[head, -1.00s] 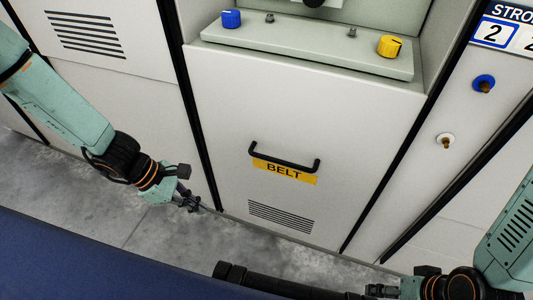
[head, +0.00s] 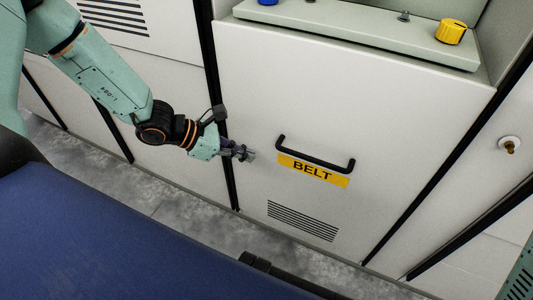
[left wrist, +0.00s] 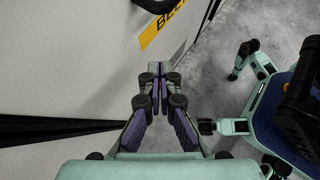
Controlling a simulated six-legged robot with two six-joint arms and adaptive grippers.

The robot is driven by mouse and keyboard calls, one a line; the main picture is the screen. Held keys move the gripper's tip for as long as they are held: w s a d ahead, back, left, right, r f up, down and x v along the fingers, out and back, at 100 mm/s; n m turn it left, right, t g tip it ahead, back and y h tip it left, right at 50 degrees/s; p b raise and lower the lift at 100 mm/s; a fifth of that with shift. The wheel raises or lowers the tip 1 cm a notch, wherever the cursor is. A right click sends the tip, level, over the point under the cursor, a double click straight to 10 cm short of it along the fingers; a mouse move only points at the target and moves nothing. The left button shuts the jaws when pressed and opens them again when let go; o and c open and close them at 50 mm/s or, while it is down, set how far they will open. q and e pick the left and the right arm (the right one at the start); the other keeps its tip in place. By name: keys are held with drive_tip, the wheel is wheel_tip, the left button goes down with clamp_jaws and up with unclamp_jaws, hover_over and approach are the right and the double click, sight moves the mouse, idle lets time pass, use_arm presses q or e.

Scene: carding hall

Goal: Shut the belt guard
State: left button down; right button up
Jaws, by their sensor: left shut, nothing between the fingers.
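The belt guard (head: 310,95) is a large pale panel with a black bar handle (head: 315,158), a yellow BELT label (head: 312,170) and a slotted vent low down. It looks flush with the machine front, but I cannot tell whether a small gap stands at its edge. My left gripper (head: 250,155) is shut and empty, in front of the panel's left part, just left of the handle. I cannot tell whether it touches the panel. In the left wrist view its fingertips (left wrist: 161,72) are together below the yellow label (left wrist: 152,34). My right gripper is not in view.
A pale ledge (head: 355,30) with a yellow knob (head: 451,31) and a blue knob juts out above the guard. Grey floor (head: 185,205) runs along the machine's foot.

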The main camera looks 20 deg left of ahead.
use_arm(q)
drive_tip(key=b+x, duration=0.3)
drive_tip(key=x, duration=0.3)
drive_tip(key=r, duration=0.2)
drive_tip(key=d+r, duration=0.1)
drive_tip(key=r, duration=0.1)
drive_tip(key=shift+w, duration=0.35)
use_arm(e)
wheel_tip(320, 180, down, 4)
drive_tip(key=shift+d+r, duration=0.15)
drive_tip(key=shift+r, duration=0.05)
use_arm(q)
drive_tip(key=shift+a+r, duration=0.1)
drive_tip(key=shift+r, duration=0.15)
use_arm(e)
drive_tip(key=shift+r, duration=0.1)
